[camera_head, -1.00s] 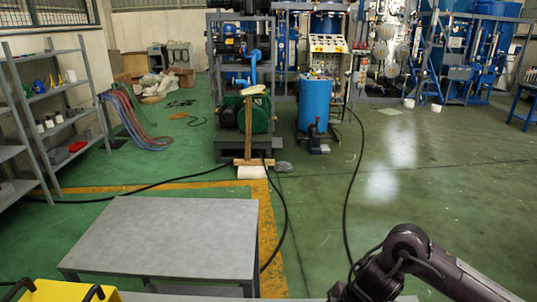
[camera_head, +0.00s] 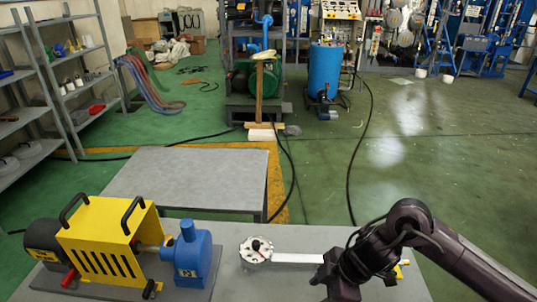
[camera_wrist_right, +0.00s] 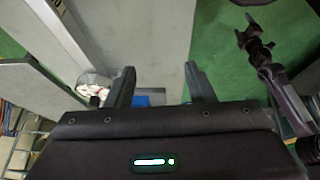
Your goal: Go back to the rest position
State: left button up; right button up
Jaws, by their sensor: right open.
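My right arm comes in from the right in the head view. Its gripper (camera_head: 342,284) hangs over the right part of the near grey bench, its fingertips hard to make out there. In the right wrist view the two fingers of my right gripper (camera_wrist_right: 163,87) stand wide apart with nothing held between them. A dark jointed arm shows at the upper right of the wrist view; its end (camera_wrist_right: 254,38) looks like my left gripper, too small to read its jaws. My left arm does not show in the head view.
A lower grey table (camera_head: 190,180) stands beyond. Shelves (camera_head: 60,100) are at the left; green floor is clear at the right.

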jog(key=w+a+r+m+t+y, duration=0.1)
jog(key=a+r+m+t, duration=0.15)
jog(key=a, duration=0.35)
jog(key=w+a+r+m+t+y, duration=0.1)
jog(key=a+t, duration=0.3)
jog(key=a, duration=0.1)
jog(key=s+d+f+m+g+h, duration=0.2)
jog(key=s+d+f+m+h, duration=0.15)
jog(key=s+d+m, duration=0.45)
jog(key=s+d+f+m+g+h, duration=0.2)
jog(key=s+d+m+h, duration=0.25)
jog(key=d, duration=0.65)
notch_tip(320, 180, down, 28)
jog(key=s+g+y, duration=0.1)
jog(key=s, duration=0.1)
jog(key=s+d+f, duration=0.1)
jog(key=s+f, duration=0.9)
jog(key=s+d+f+g, duration=0.1)
jog(key=s+d+f, duration=0.1)
jog(key=s+f, duration=0.8)
jog(key=shift+s+d+n, duration=0.15)
jog(key=shift+d+n, duration=0.15)
jog(key=shift+f+g, duration=0.1)
jog(key=shift+g, duration=0.15)
